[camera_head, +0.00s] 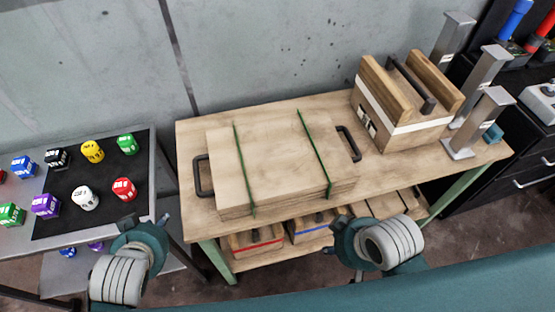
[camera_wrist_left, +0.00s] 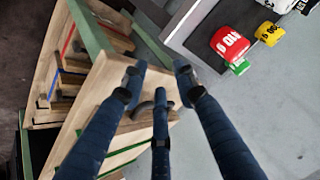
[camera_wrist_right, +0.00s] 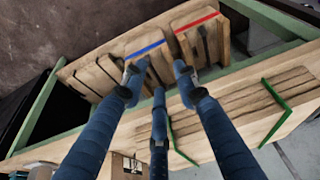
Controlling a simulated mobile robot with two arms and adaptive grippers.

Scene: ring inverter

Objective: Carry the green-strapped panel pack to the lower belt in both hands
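The green-strapped panel pack (camera_head: 275,160), a flat stack of pale wooden boards with two green straps, lies on the wooden table (camera_head: 200,128). It has a dark handle at each end, the left one (camera_head: 202,176) and the right one (camera_head: 349,143). My left gripper (camera_head: 128,222) is open, off the table's left front; in the left wrist view its fingers (camera_wrist_left: 158,80) overlap the pack's dark handle, contact unclear. My right gripper (camera_head: 338,222) is open and apart from the pack, before the table's front; the pack's edge (camera_wrist_right: 235,112) shows in the right wrist view. I cannot make out a lower belt.
Red-strapped (camera_head: 256,242) and blue-strapped (camera_head: 309,228) packs lie on the shelf below. A wooden crate with a dark handle (camera_head: 405,110) and grey metal posts (camera_head: 480,85) stand at the table's right. A grey side table (camera_head: 150,180) holds several coloured blocks at left.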

